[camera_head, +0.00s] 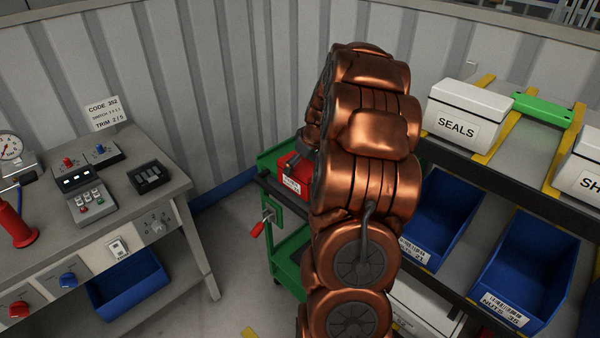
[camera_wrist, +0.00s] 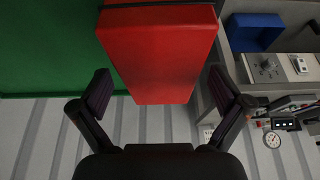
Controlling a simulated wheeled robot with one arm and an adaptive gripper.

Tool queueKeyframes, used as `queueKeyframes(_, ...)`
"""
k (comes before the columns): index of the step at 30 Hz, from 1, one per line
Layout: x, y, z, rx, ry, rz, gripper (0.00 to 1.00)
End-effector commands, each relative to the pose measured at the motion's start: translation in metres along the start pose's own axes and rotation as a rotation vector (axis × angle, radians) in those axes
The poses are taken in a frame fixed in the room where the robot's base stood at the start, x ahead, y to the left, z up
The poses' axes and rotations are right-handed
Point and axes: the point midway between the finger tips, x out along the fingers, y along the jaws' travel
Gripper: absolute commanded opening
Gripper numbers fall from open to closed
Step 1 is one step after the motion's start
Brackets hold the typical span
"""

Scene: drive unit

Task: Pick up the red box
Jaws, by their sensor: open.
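The red box (camera_head: 294,172) sits on top of a green cart (camera_head: 271,208) in the head view, with a white label on its side. My copper-coloured arm hides its right part. In the wrist view the red box (camera_wrist: 160,52) fills the upper middle, with a dark strip along its upper edge. My gripper (camera_wrist: 162,88) is open, with one dark finger on each side of the box's near end. I see a gap between each finger and the box, and cannot tell how deep the box lies between them.
A grey workbench (camera_head: 148,203) with switches and a gauge stands left. A shelf at right holds a SEALS box (camera_head: 467,112) and blue bins (camera_head: 524,268). A red-handled tool (camera_head: 259,228) hangs at the cart's side. A corrugated wall (camera_head: 215,80) stands behind.

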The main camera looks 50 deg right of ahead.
Motion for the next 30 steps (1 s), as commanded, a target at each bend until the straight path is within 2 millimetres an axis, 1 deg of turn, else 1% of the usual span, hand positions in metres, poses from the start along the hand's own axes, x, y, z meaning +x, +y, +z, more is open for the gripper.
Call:
queueKeyframes(4,0.0069,0.0004,-0.0007,-0.001,0.002,0.003,1.0)
queueKeyframes(30,0.0106,0.0,0.0012,-0.001,0.001,0.002,1.0)
